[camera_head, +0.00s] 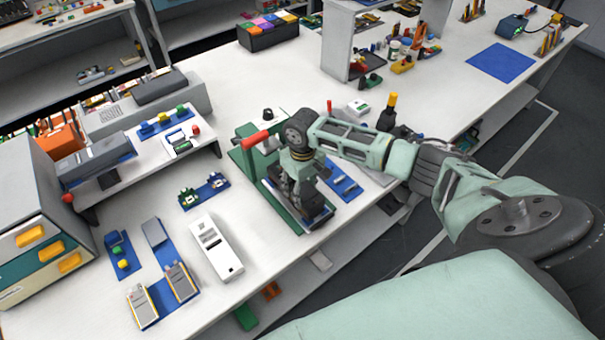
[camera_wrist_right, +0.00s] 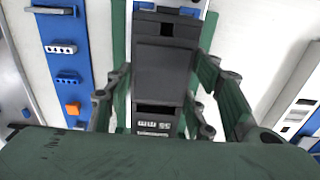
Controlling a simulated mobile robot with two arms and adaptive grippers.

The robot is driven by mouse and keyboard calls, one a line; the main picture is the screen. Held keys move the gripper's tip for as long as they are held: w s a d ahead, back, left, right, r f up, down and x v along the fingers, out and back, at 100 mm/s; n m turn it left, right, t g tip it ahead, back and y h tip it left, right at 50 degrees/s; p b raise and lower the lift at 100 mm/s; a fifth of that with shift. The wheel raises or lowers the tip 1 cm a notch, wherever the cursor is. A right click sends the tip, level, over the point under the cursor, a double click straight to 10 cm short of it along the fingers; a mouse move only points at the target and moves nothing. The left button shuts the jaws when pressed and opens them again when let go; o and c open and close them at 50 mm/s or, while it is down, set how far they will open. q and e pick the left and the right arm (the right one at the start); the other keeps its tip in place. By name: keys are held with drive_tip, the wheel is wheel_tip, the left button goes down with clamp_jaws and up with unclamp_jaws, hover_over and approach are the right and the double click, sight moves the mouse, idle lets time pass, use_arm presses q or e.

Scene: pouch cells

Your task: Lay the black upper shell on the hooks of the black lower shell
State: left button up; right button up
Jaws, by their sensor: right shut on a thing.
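The right gripper (camera_head: 300,200) is low over a green fixture (camera_head: 245,165) on the bench. In the right wrist view its two fingers (camera_wrist_right: 165,72) are shut on the sides of a black block-like part, which looks like the upper shell (camera_wrist_right: 163,62). Another black surface with white "55 MM" lettering (camera_wrist_right: 153,126) shows nearer the camera; I cannot tell whether it belongs to the lower shell. In the head view dark parts (camera_head: 318,216) show under the gripper. The hooks are hidden, so I cannot tell whether the shells touch. The left gripper is not in view.
The fixture has a red-handled lever (camera_head: 255,138). A blue strip with small parts (camera_head: 342,180) lies just right of it, also in the wrist view (camera_wrist_right: 65,60). A white device (camera_head: 215,248) and blue mats lie left. A shelf post (camera_head: 337,45) stands behind.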

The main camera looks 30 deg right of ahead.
sight(303, 189)
drive_tip(key=shift+f+b, duration=0.3)
drive_tip(key=shift+f, duration=0.4)
drive_tip(key=o, duration=1.2)
drive_tip(key=shift+o, duration=0.2)
wheel_tip(303, 189, up, 12)
